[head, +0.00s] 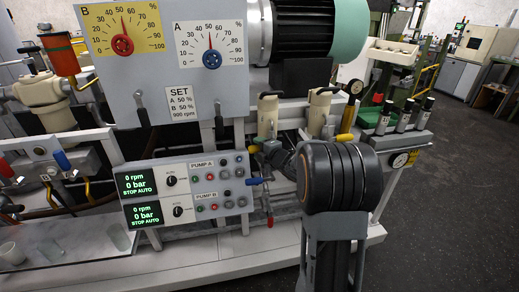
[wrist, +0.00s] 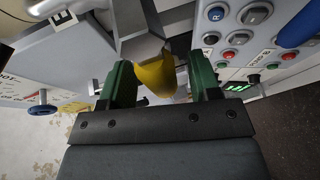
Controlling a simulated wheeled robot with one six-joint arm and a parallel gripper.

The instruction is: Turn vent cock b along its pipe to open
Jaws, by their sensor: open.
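In the wrist view, my gripper (wrist: 163,75) is open, with its two green fingers apart. A yellow handle (wrist: 157,77) lies between the fingers, in front of a grey metal body. I cannot tell whether the fingers touch it. No label shows which cock it belongs to. In the head view, my dark wrist and arm hide the gripper's fingers. Beside it are a blue lever (head: 258,181), a red lever (head: 268,208) and a small yellow lever (head: 254,149) on the pipework. A yellow handle (head: 348,120) stands behind my wrist. I cannot tell which is vent cock b.
The pump panel (head: 188,188) with buttons and two displays is left of my arm. Its buttons (wrist: 238,37) and a blue lever (wrist: 297,28) are close on the right in the wrist view. Open floor (head: 455,190) lies right.

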